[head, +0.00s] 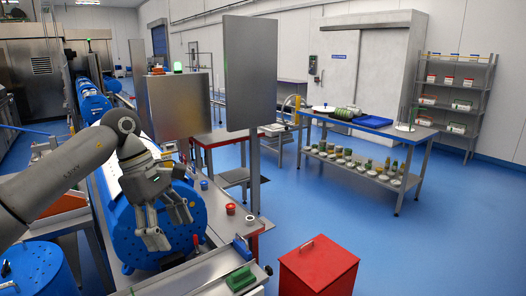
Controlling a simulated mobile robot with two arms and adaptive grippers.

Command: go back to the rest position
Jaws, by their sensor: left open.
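My left gripper (172,228) shows in the head view, at the end of the grey arm that comes in from the left. Its fingers are spread and point down, with nothing between them. It hangs in front of a large blue drum-shaped tub (130,240) on the line, and I cannot tell whether it touches it. My right gripper is not in the view.
A red lidded bin (318,268) stands on the blue floor. A green block (240,279) and small red and blue cups lie on the steel bench. Open floor (440,235) lies at the right.

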